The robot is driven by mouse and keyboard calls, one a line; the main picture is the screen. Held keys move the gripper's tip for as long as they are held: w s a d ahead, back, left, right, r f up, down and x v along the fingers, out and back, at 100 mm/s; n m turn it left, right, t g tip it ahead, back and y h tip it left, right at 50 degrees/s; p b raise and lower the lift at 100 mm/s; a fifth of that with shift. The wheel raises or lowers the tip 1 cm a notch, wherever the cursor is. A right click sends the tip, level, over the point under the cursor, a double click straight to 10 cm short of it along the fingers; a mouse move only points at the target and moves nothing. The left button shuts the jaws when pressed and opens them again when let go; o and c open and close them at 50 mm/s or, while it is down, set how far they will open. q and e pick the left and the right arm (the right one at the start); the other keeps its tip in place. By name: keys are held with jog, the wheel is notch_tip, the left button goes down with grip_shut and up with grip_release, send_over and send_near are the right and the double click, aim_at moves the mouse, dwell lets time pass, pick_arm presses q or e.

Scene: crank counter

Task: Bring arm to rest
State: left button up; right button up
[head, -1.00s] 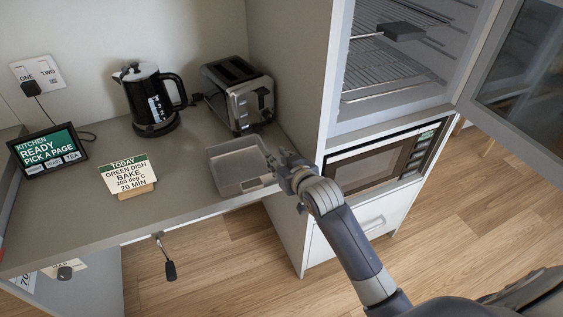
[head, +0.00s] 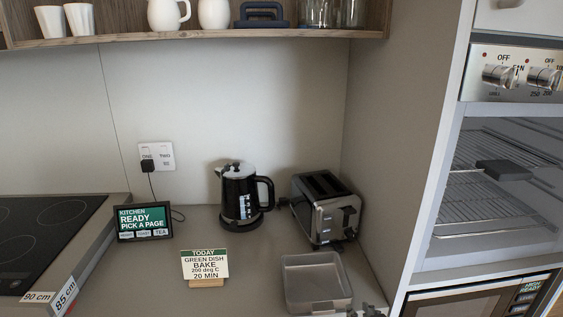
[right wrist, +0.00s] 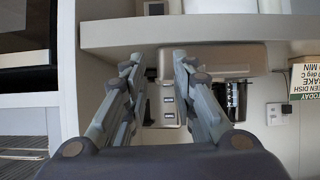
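My right gripper (right wrist: 158,64) fills the lower middle of the right wrist view. Its two fingers are apart, with nothing held between them. The tray also shows in the right wrist view (right wrist: 238,57), beyond the fingers; I cannot tell the exact gap. My left gripper is in neither current view.
The toaster (head: 325,210), black kettle (head: 240,197), tablet screen (head: 144,222) and bake sign (head: 204,265) stand on the counter. The tall cabinet (head: 405,130) with oven and microwave (head: 470,303) bounds the right side. A shelf (head: 200,37) with cups hangs above.

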jog(key=s+f+n+g, duration=0.1)
jog(key=s+f+g, duration=0.3)
jog(key=s, duration=1)
jog(key=s+f+g, duration=0.4)
jog(key=s+f, duration=0.1)
jog(key=s, duration=1)
notch_tip(320, 180, down, 26)
jog(key=s+f+g, duration=0.1)
jog(key=g, duration=0.1)
jog(key=s+d+f, duration=0.2)
jog(key=s+f, duration=1.2)
jog(key=s, duration=0.2)
jog(key=shift+s+d+f+n+g+h, duration=0.15)
jog(key=shift+s+f+n+g+h, duration=0.15)
jog(key=shift+s+f+g, duration=0.1)
